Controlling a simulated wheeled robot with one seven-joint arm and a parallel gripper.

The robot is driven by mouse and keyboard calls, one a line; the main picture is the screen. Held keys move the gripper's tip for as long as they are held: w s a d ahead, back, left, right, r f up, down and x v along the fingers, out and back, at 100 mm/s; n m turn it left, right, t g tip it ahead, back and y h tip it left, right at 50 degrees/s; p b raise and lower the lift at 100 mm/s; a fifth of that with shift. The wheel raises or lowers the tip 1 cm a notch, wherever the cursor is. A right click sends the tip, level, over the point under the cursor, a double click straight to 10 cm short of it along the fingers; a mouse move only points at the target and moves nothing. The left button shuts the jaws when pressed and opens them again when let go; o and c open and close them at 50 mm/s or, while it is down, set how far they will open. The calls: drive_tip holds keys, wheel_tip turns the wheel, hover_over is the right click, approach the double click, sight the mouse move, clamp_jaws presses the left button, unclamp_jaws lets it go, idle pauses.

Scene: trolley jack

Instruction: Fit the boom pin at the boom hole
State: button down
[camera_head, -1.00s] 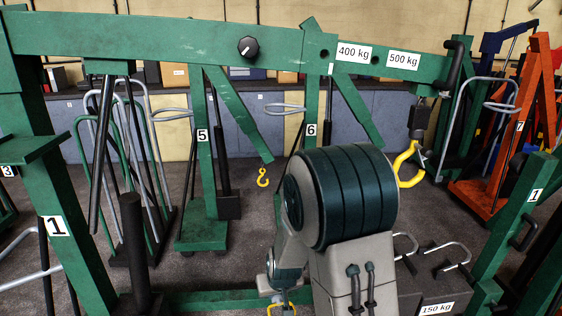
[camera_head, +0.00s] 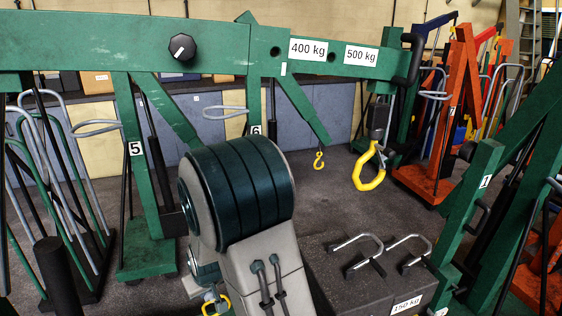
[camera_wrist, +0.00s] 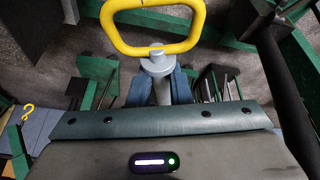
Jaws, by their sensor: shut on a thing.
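My gripper (camera_wrist: 156,90) has its two blue fingers closed around the grey shank of the boom pin (camera_wrist: 161,65). The pin's yellow loop handle (camera_wrist: 152,45) stands beyond the fingertips in the wrist view. In the head view my gripper (camera_head: 209,294) is at the bottom, partly behind my arm, with a bit of the yellow handle showing. The green boom (camera_head: 100,42) runs across the top. A dark boom hole (camera_head: 275,51) sits left of the 400 kg label, and another hole (camera_head: 331,56) lies between the 400 kg and 500 kg labels. The pin is well below the boom, apart from it.
A black knob (camera_head: 182,47) is on the boom. A large yellow hook (camera_head: 369,170) hangs from its end. A dark 150 kg weight (camera_head: 350,270) with metal handles stands below. Green crane posts (camera_head: 465,215) are at right, and an orange crane (camera_head: 455,120) is behind.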

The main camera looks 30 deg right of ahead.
drive_tip(key=w+d+r+n+t+h+b, duration=0.1)
drive_tip(key=d+r+n+h, duration=0.15)
drive_tip(key=r, duration=0.75)
drive_tip(key=w+d+r+n+t+h, duration=0.15)
drive_tip(key=d+r, duration=0.25)
drive_tip(key=r, duration=0.6)
drive_tip(key=w+d+r+n+t+h+b, duration=0.1)
drive_tip(key=d+r+h, duration=0.2)
drive_tip(key=r, duration=0.6)
drive_tip(key=s+d+r+m+g+h, duration=0.1)
drive_tip(key=s+d+r+h, duration=0.1)
drive_tip(key=s+r, duration=0.3)
drive_tip(key=s+d+r+m+g+h+b, duration=0.1)
drive_tip(key=s+d+r+m+g+h, duration=0.1)
drive_tip(key=r, duration=1.1)
drive_tip(key=s+d+r+m+g+h, duration=0.1)
drive_tip(key=s+d+r+h, duration=0.3)
drive_tip(key=s+r, duration=0.4)
drive_tip(key=shift+s+d+r+m+g+b, duration=0.15)
drive_tip(key=shift+d+r+m+g+b, duration=0.25)
drive_tip(key=shift+r, duration=0.55)
